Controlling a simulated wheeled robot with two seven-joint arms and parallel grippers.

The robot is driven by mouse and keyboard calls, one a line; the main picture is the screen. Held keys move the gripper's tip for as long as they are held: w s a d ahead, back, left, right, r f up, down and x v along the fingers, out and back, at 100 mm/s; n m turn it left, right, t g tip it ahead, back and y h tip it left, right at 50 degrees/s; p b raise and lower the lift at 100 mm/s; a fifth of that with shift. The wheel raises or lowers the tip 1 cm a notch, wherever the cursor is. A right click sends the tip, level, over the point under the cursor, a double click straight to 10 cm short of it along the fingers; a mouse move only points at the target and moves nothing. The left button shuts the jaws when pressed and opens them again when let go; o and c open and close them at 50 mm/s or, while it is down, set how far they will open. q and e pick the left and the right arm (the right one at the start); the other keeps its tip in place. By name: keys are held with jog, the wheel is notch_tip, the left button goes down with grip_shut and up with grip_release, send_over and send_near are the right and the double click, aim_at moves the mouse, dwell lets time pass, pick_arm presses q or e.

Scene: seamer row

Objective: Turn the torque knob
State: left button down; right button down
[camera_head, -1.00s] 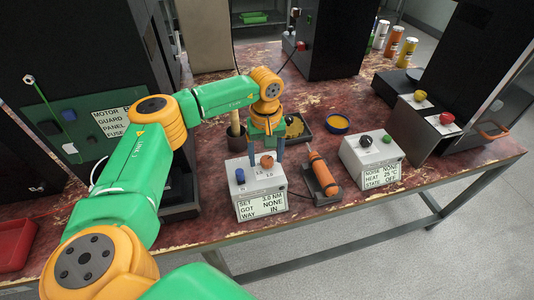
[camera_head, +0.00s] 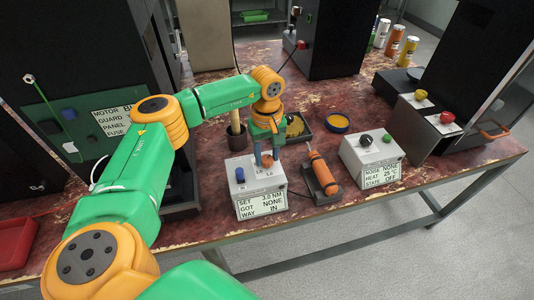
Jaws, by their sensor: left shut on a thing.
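The torque knob (camera_head: 267,160) is a small orange knob on top of a white control box (camera_head: 243,180). The box's front label reads SET 3.0 NM, GOT NONE, WAY IN. A blue knob or button (camera_head: 240,175) stands to its left on the same box. My left gripper (camera_head: 267,163) points down at the box, its blue fingers on either side of the orange knob and shut on it. The fingers partly hide the knob. My right gripper is not in view.
An orange screwdriver-like tool (camera_head: 322,172) lies in a dark holder just right of the box. A second white box (camera_head: 370,165) with black and green knobs stands further right. A red bin (camera_head: 15,245) is at far left.

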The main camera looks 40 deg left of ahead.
pick_arm(q)
jog(key=n, duration=0.5)
jog(key=n+p, duration=0.1)
jog(key=n, duration=0.5)
jog(key=n+p, duration=0.1)
jog(key=n, duration=0.9)
jog(key=shift+n+p, duration=0.3)
jog(key=shift+p, duration=0.05)
jog(key=shift+f, duration=0.1)
jog(key=shift+c, duration=2.1)
grip_release()
